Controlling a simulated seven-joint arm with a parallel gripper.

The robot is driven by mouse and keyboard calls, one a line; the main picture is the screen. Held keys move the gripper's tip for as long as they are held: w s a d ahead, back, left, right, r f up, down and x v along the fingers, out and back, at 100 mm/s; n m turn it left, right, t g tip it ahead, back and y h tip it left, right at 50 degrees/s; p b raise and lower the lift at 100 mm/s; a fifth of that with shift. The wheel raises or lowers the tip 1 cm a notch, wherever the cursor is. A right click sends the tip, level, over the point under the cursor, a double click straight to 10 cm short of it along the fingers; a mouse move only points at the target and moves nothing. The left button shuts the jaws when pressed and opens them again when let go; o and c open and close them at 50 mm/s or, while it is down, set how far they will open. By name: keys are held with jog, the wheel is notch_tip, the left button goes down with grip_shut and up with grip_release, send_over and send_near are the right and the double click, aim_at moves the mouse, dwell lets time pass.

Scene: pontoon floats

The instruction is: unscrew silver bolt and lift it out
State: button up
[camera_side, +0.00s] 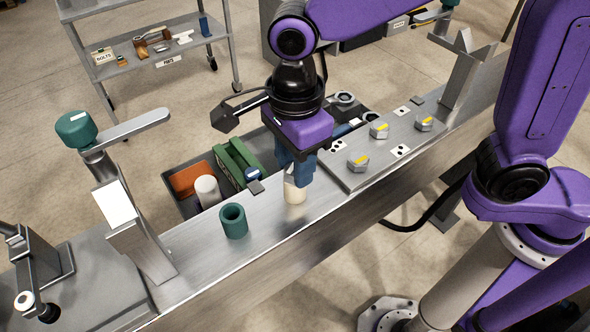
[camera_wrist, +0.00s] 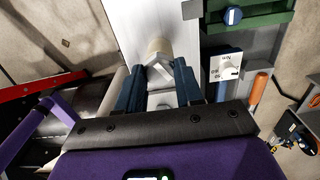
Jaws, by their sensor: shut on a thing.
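My gripper (camera_side: 297,172) has blue fingers and is shut on a silver, angular piece, which I take for the silver bolt (camera_wrist: 160,75). It shows between the fingertips in the wrist view. In the side view the fingers hide most of it. My gripper is over the metal beam, left of the raised plate (camera_side: 340,180). Several grey hex heads with yellow marks, such as this one (camera_side: 358,162), sit on the plate.
A green cup (camera_side: 233,220) stands on the beam left of my gripper. Behind the beam is a grey bin (camera_side: 180,200) with green, orange and white items. A post with a green knob (camera_side: 76,128) rises at the left. A shelf cart (camera_side: 150,55) stands behind.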

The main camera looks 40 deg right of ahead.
jog(key=n, duration=0.6)
jog(key=n, duration=0.6)
jog(key=shift+n, duration=0.3)
jog(key=n, duration=0.5)
jog(key=shift+n, duration=0.3)
jog(key=n, duration=0.7)
jog(key=shift+r, duration=0.1)
jog(key=o, duration=0.9)
jog(key=shift+r, duration=3)
